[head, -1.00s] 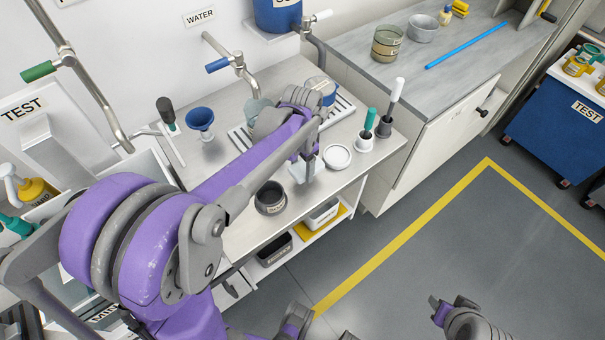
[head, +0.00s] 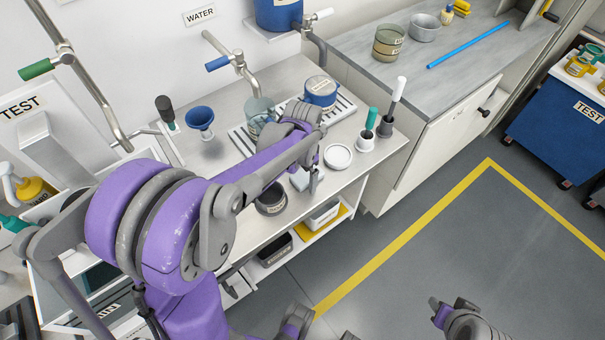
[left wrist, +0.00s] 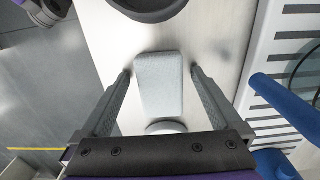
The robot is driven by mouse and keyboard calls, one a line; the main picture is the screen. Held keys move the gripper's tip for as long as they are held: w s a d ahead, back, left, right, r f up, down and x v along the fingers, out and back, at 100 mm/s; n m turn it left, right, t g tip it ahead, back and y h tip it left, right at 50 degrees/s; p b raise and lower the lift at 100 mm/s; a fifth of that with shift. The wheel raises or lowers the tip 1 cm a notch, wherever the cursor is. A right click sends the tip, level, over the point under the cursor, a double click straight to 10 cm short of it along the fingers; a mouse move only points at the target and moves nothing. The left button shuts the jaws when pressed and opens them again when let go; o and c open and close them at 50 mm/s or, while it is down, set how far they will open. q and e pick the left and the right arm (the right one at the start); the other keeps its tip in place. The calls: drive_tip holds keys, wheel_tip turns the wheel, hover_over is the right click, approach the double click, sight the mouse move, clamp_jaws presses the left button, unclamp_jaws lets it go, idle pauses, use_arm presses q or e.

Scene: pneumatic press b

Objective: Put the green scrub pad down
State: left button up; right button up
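No green pad shows in either view. A pale grey-white rounded block (left wrist: 160,85) lies on the steel counter in the left wrist view; it also shows in the head view (head: 299,181), partly behind my gripper. My left gripper (left wrist: 160,74) is open, with one finger on each side of the block. A gap shows between the block and each finger, so it looks unheld. In the head view my left gripper (head: 313,180) is low over the counter by the block. My right gripper (head: 450,304) is at the bottom right over the floor; its opening is unclear.
A dark bowl (head: 271,199) stands left of the block, and a white round dish (head: 338,157) to its right. Behind are a slotted drain rack (head: 345,106), a glass jar (head: 260,112) and a blue-and-white pot (head: 320,92). Brushes stand in holders (head: 365,142) at right.

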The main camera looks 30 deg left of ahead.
sight(303, 177)
use_arm(q)
drive_tip(key=shift+r, duration=0.55)
wheel_tip(303, 177, up, 11)
drive_tip(key=p, duration=0.2)
drive_tip(key=s+d+f+n+t, duration=0.2)
drive_tip(key=s+d, duration=0.1)
drive_tip(key=s, duration=0.4)
drive_tip(key=s+d+f+n+t, duration=0.2)
drive_tip(key=s+d+f+t, duration=0.1)
drive_tip(key=s, duration=0.5)
drive_tip(key=shift+s+d+f+n, duration=0.2)
drive_tip(key=shift+d+f+n, duration=0.1)
drive_tip(key=shift+d, duration=0.4)
